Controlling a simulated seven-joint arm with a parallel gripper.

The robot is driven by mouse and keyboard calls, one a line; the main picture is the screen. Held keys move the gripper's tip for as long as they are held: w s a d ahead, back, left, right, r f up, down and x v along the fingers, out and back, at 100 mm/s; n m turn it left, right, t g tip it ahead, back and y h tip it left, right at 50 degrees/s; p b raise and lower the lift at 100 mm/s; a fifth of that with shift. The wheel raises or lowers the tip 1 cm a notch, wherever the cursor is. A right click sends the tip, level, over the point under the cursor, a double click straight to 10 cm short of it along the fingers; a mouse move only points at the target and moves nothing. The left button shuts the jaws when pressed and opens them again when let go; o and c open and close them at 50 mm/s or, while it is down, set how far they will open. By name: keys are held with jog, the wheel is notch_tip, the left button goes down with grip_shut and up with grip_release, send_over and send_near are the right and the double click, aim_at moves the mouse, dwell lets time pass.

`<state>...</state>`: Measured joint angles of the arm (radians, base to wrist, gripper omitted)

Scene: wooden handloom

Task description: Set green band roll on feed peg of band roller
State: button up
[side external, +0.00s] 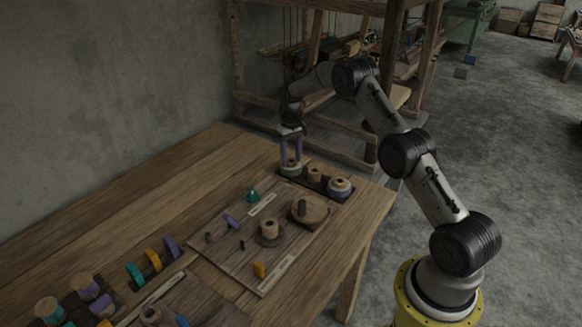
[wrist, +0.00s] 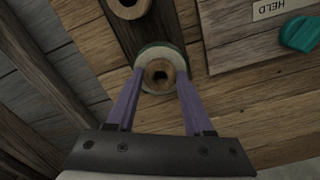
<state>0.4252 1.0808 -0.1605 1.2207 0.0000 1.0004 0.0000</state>
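The green band roll (side external: 291,170) stands at the left end of a dark rack, with a wooden core and a pale green band. In the wrist view the roll (wrist: 161,53) shows from above, its core hole facing the camera. My gripper (side external: 291,160) points down over it. In the wrist view the purple fingertips (wrist: 161,75) are on either side of the core; whether they press on it cannot be told. A wooden board (side external: 220,253) with pegs, a round disc (side external: 310,211) and a spool (side external: 269,228) lies beside the rack. Which peg is the feed peg is unclear.
The dark rack (side external: 327,184) also holds a plain wooden roll (side external: 315,174) and a blue-and-white roll (side external: 340,187). A teal knob (side external: 252,195) and yellow piece (side external: 259,269) stand on the board. Several coloured rolls sit at lower left. The table's back left is clear.

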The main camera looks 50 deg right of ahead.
jog(key=shift+c, duration=0.8)
jog(key=shift+r, duration=2.8)
jog(key=shift+r, duration=0.25)
notch_tip(320, 180, up, 7)
jog(key=a+n, duration=0.8)
jog(key=a, duration=2.9)
jog(key=shift+s+a+f, duration=0.1)
jog(key=shift+s+f, duration=0.05)
jog(key=shift+f, duration=1.7)
jog(key=shift+s+a+f, duration=0.15)
jog(key=shift+s+f, duration=0.05)
jog(key=shift+f, duration=1.7)
jog(key=shift+s+a+f, duration=0.1)
jog(key=shift+s+f, duration=0.05)
jog(key=shift+f, duration=1.7)
